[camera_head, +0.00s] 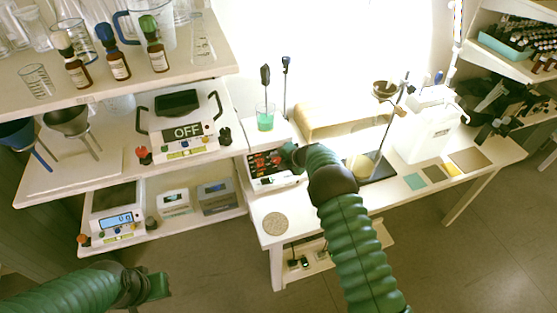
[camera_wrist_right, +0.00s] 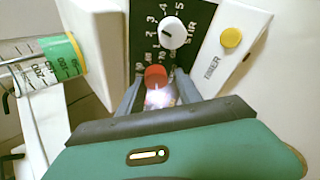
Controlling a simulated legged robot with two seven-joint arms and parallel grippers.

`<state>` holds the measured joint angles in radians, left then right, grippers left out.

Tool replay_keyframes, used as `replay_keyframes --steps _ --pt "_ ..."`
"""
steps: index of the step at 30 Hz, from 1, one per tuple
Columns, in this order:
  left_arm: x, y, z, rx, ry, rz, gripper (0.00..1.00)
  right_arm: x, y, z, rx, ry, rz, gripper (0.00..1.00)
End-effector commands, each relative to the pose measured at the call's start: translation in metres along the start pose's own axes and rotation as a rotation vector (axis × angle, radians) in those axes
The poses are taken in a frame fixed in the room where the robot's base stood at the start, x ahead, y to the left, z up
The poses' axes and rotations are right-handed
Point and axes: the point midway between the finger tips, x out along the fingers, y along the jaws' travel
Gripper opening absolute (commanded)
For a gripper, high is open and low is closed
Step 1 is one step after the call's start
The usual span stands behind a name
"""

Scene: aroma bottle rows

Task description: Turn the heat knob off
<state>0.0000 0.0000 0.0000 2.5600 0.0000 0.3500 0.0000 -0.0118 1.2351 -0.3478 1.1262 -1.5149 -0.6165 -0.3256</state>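A white stirrer hot plate with a black front panel (camera_head: 266,168) stands at the left end of the white table. In the right wrist view, its panel carries a red knob (camera_wrist_right: 155,76) and a white knob (camera_wrist_right: 173,33) with numbers and the label STIR. My right gripper (camera_head: 293,156) is at this panel. In the wrist view, its grey fingers (camera_wrist_right: 157,88) are apart, one on each side of the red knob, with gaps visible. A bright glare lies just below the red knob. My left gripper (camera_head: 157,285) hangs at the lower left, away from everything; its fingers are unclear.
A beaker of green liquid (camera_head: 265,117) stands on the hot plate. A second hot plate (camera_head: 185,133) reading OFF sits on the left shelf. Brown bottles (camera_head: 117,66) stand above it. A yellow button (camera_wrist_right: 231,38) labelled TIMER is right of the panel.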

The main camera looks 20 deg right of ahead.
Motion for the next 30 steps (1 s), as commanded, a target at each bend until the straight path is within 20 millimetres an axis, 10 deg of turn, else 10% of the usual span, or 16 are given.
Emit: replay_keyframes --steps 14,30 --pt "0.000 0.000 0.000 0.000 0.000 0.000 0.00 -0.012 0.005 0.003 0.002 -0.005 0.006 0.51" --pt "-0.001 0.000 0.000 0.000 0.000 0.000 0.00 -0.150 0.003 0.002 0.002 -0.003 0.005 0.51"
